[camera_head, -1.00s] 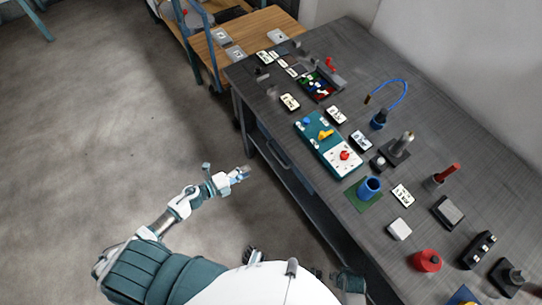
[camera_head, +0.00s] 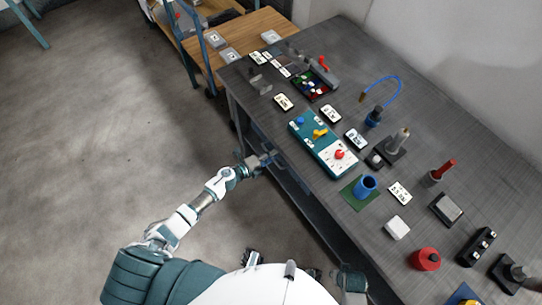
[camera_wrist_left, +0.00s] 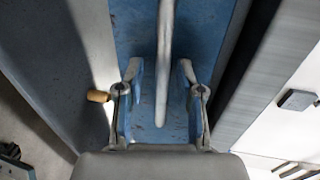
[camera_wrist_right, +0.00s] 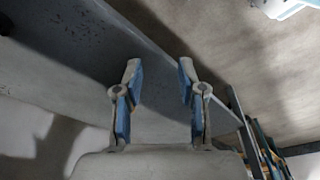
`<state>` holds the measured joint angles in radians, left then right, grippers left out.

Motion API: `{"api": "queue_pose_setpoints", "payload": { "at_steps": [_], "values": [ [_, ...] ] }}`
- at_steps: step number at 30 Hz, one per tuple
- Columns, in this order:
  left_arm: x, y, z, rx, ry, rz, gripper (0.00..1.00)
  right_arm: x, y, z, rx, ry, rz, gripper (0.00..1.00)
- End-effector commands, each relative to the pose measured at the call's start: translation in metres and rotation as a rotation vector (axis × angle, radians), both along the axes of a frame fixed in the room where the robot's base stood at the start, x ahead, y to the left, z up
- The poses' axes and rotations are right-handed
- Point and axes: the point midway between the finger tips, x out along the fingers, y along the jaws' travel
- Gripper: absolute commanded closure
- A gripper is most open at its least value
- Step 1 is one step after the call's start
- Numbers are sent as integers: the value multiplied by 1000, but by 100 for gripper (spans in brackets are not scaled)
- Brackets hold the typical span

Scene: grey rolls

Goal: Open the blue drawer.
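The blue drawer (camera_wrist_left: 205,35) fills the middle of the left wrist view. Its long grey bar handle (camera_wrist_left: 164,55) runs between the two fingers of my left gripper (camera_wrist_left: 159,75). The left gripper is open, one finger on each side of the handle, with visible gaps. In the head view, my left gripper (camera_head: 268,159) is at the front side of the dark workbench, below its top, and hides part of the drawer front. My right gripper (camera_wrist_right: 157,75) is open and empty in the right wrist view.
The workbench top (camera_head: 300,185) carries a teal-and-white panel (camera_head: 323,145), a blue cup (camera_head: 365,187), a red cylinder (camera_head: 425,259) and several blocks. A wooden table (camera_head: 250,32) stands beyond. A small orange-brown knob (camera_wrist_left: 98,96) sits left of the fingers. Open floor lies left.

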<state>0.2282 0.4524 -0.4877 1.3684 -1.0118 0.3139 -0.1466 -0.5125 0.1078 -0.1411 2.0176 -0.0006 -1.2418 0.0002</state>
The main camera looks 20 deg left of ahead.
Motion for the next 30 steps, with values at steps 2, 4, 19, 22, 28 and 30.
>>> {"api": "queue_pose_setpoints", "payload": {
  "at_steps": [2,4,19,22,28,30],
  "values": [
    [0,0,0,-1,-1,0,63,0,0,0,0,1,0,60],
    [0,1,0,-1,0,0,68,0,-1,0,-1,1,-1,60],
    [-1,7,-1,0,1,5,100,0,-1,0,-2,0,0,60],
    [-6,12,-1,2,1,7,100,1,-1,0,-2,-2,1,60],
    [-31,33,-1,4,3,11,100,3,-1,-4,-1,-9,2,60],
    [-44,43,-2,5,4,10,100,4,-1,-8,-2,-7,3,60]
  ]
}}
